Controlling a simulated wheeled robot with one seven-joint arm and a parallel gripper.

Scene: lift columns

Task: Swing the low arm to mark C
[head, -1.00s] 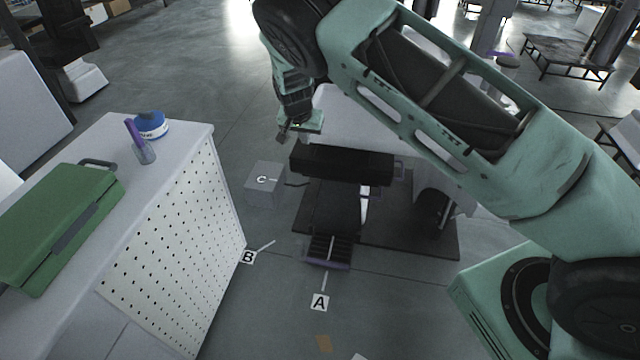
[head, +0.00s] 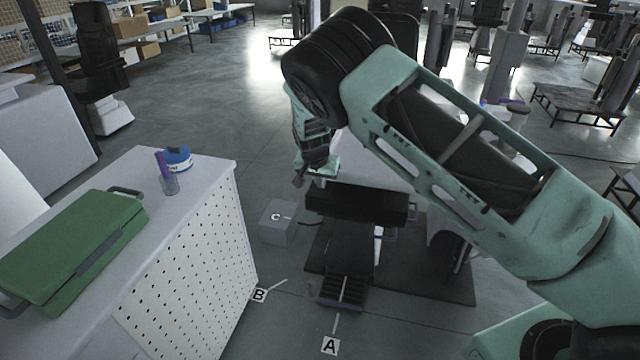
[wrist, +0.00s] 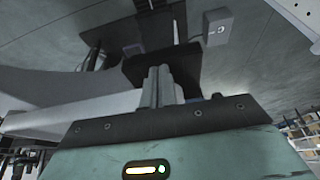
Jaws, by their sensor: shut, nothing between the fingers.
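The low dark arm (head: 350,250) runs forward below a wide black block (head: 357,203) and ends in a ridged step (head: 341,290). That end points toward mark A (head: 330,345). Mark C (head: 277,217) is on top of a low grey box to the left, and mark B (head: 260,295) is on the floor by the cabinet. My gripper (head: 299,180) is shut and empty, just left of and above the black block. In the wrist view its fingers (wrist: 158,85) are together before a dark panel, with the grey box (wrist: 217,33) beyond.
A pegboard-sided cabinet (head: 190,265) stands at left with a green case (head: 70,245), a blue-and-white round container (head: 177,159) and a cup (head: 169,184) on top. A dark base plate (head: 450,285) lies under the column. Floor shows between cabinet and step.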

